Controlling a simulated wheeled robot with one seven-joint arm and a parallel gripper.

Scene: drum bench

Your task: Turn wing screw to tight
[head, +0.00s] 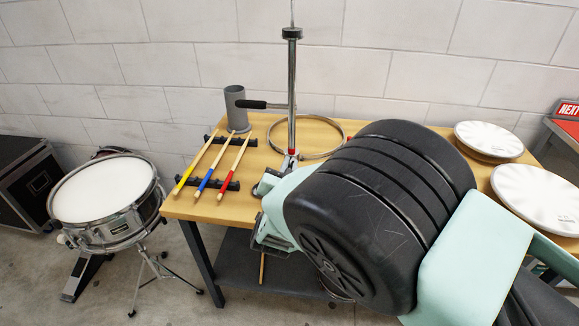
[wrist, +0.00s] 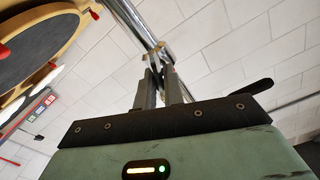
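The chrome stand (head: 291,90) rises upright from the bench, with a small red mark low on it. In the wrist view its chrome tube (wrist: 130,18) runs down to a joint with a small tan wing screw (wrist: 171,50). My gripper (wrist: 160,74) has its two grey fingers close together, with their tips right at this joint and a narrow gap between them. Whether they press on the screw is not clear. In the head view my large black and mint arm hides most of the gripper and the stand's lower end.
The wooden bench (head: 190,207) carries three coloured drumsticks on black racks, a grey cup (head: 236,108), a metal hoop (head: 332,124) and white drumheads (head: 490,139) at right. A black-gripped side rod (head: 250,104) meets the stand. A snare drum (head: 104,190) stands left of the bench.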

